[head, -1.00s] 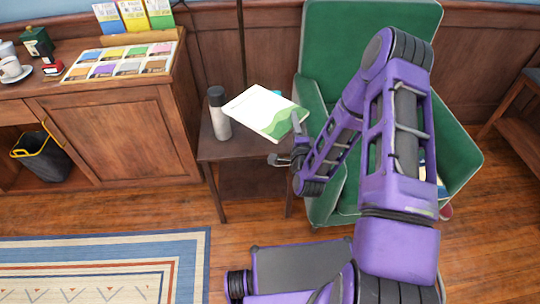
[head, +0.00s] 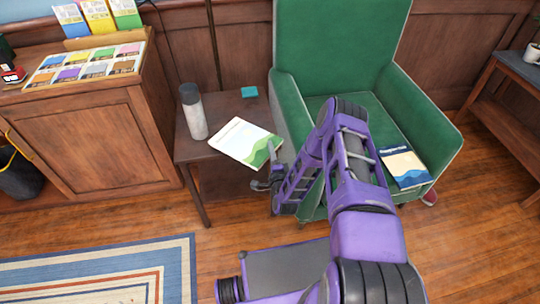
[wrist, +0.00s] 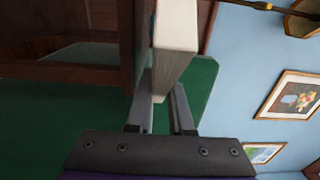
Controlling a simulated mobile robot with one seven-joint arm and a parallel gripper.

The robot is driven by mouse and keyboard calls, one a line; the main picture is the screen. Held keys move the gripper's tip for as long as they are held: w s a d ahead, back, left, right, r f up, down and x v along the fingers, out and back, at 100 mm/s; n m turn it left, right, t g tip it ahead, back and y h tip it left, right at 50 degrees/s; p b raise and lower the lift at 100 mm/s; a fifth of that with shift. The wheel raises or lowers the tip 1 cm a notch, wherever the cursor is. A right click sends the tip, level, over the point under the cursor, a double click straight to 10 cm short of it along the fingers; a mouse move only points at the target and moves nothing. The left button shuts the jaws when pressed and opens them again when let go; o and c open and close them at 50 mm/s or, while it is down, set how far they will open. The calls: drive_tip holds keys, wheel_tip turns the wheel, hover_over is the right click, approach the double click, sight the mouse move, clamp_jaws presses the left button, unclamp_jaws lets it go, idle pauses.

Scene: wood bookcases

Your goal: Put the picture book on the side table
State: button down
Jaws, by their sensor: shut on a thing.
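A thin white book with green hills on its cover (head: 245,142), seemingly the picture book, is over the front right of the dark wooden side table (head: 224,106). My gripper (head: 271,166) is shut on its near right edge. In the wrist view the book (wrist: 174,40) shows edge-on between the two fingers (wrist: 162,105). The book looks nearly level, but I cannot tell whether it touches the tabletop. Part of the tabletop is hidden under it.
A grey bottle with a dark cap (head: 194,112) stands on the table's left side. A small teal item (head: 249,92) lies at the back. A green armchair (head: 335,45) stands close on the right, with another book (head: 404,167) on its seat. A cabinet (head: 95,135) is left.

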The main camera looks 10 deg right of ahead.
drive_tip(key=shift+f, duration=1.15)
drive_tip(key=shift+f, duration=0.2)
drive_tip(key=c, duration=0.8)
unclamp_jaws()
drive_tip(key=shift+r, duration=0.1)
